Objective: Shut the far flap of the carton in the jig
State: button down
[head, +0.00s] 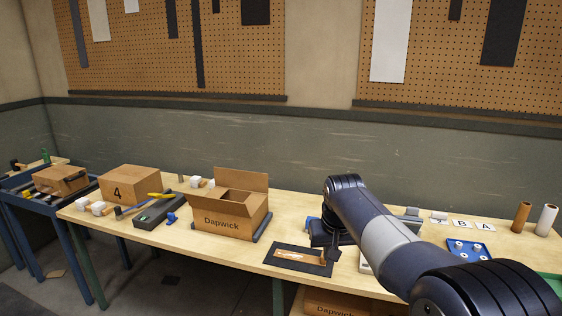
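The carton (228,224), brown and marked "Dapwick", stands upright on the light wooden bench, left of the picture's middle. Its far flap (241,180) stands up at the back, leaning slightly backward. Part of the carton's top is open and shows a shaded inside; how the other flaps lie is hard to tell. The jig shows as dark rails (263,227) beside the carton's base. My gripper (333,250) is right of the carton, apart from it, low over the bench and pointing down. Its fingers are small and dark, so their opening cannot be made out.
A closed box marked 4 (128,184) stands left, with a dark tray (158,211) and yellow-handled tool between. A dark mat (297,260) lies in front of my gripper. Rolls (546,219) and a blue tray (470,249) are at right. The wall runs behind the bench.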

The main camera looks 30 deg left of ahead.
aim_at(245, 180)
jog(key=i+j+z, duration=0.15)
jog(key=j, duration=0.5)
jog(key=i+j+z, duration=0.2)
jog(key=j, duration=0.45)
jog(key=i+j+z, duration=0.15)
jog(key=j, duration=0.55)
jog(key=j+z, duration=0.2)
jog(key=j, duration=1.45)
jog(key=i+j, duration=0.15)
jog(key=j, duration=0.8)
